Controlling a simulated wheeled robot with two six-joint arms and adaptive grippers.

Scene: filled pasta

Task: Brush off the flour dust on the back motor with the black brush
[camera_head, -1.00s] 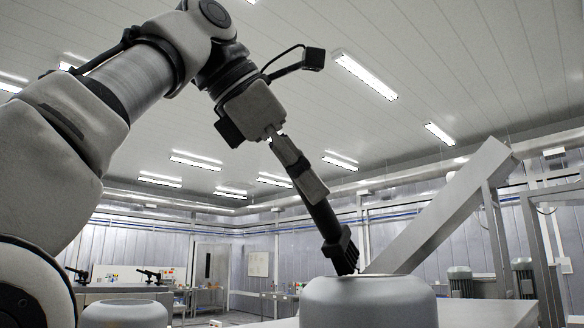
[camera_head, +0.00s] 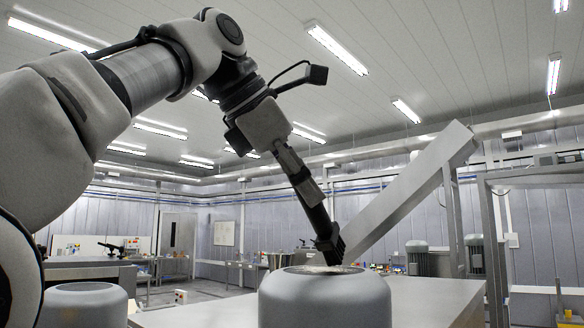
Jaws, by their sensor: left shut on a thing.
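My left gripper (camera_head: 308,187) is shut on a black brush (camera_head: 326,228), held slanting with its bristles down. The bristle end is at the top of a large grey rounded motor housing (camera_head: 325,305) in the front middle. A pale patch shows on that top around the bristles; I cannot tell how much of it is flour dust. Whether the bristles press on the surface is also unclear. Another similar grey housing (camera_head: 86,307) stands at the lower left. Two smaller ribbed grey motors, one (camera_head: 417,259) and another (camera_head: 474,256), stand behind at the right. My right gripper is not in view.
A long slanted metal beam (camera_head: 405,195) rises to the right just behind the brush. A flat light metal surface (camera_head: 425,299) lies right of the front housing. A metal frame (camera_head: 490,235) stands at the right. Workbenches and a door are far back.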

